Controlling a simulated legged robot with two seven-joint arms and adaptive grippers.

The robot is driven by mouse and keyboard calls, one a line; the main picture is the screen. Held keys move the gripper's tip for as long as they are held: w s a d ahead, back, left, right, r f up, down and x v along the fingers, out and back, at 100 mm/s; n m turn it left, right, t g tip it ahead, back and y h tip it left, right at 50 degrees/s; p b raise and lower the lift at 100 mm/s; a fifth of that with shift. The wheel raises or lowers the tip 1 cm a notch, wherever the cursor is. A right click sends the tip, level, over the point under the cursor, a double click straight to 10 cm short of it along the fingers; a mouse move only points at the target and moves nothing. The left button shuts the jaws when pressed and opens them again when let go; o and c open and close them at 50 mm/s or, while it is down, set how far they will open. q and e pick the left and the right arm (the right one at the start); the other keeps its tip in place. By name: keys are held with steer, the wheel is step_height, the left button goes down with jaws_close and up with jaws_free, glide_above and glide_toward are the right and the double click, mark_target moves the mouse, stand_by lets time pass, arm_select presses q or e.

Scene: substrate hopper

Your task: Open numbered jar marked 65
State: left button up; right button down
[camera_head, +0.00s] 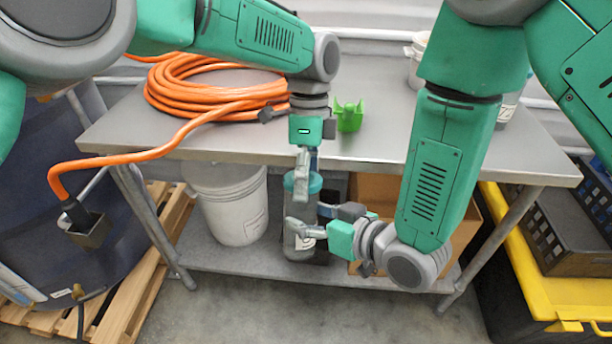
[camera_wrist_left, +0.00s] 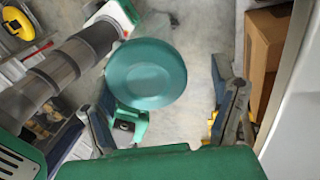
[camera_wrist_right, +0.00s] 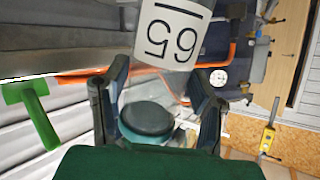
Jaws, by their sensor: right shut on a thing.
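A clear jar (camera_head: 300,246) with a teal lid (camera_head: 303,183) is upright in front of the table edge. My right gripper (camera_head: 308,222) is shut around its body from the right. In the right wrist view a white label (camera_wrist_right: 172,35) reads 65, upside down, and a dark round disc (camera_wrist_right: 146,118) shows between the fingers; I cannot tell whether it is this jar's lid. My left gripper (camera_head: 304,172) points down at the lid from above. In the left wrist view the lid (camera_wrist_left: 146,74) lies between its open fingers, with a gap on the right.
The metal table (camera_head: 375,135) carries a coiled orange hose (camera_head: 195,92), a small green object (camera_head: 348,116) and containers at the back right, partly behind my right arm. A white bucket (camera_head: 232,205) and a cardboard box (camera_head: 375,190) stand on the lower shelf. Yellow-edged crates (camera_head: 560,295) are at right.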

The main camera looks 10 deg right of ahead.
arm_select(q)
steer(key=shift+a+r, duration=0.1)
steer(key=shift+v, duration=2.25)
steer(key=shift+c, duration=0.2)
steer(key=m, duration=0.3)
steer(key=shift+s+d+r+m, duration=0.25)
steer(key=shift+s+r+m, duration=0.05)
steer(key=shift+d+r+m, duration=0.1)
steer(key=shift+r+m, duration=0.15)
steer(key=shift+m, duration=0.85)
steer(key=m, duration=0.2)
steer(key=r+m, duration=0.1)
steer(key=shift+w+r+m, duration=0.15)
steer(key=shift+w+m, duration=0.05)
steer(key=shift+m, duration=0.2)
steer(key=shift+w+a+r+m, duration=0.1)
steer(key=shift+r+m, duration=0.1)
steer(key=shift+m, duration=0.35)
steer(key=shift+w+a+r+m, duration=0.1)
steer(key=shift+w+r+m, duration=0.05)
steer(key=shift+m, duration=0.7)
steer(key=shift+x, duration=3.85)
steer(key=shift+a, duration=0.15)
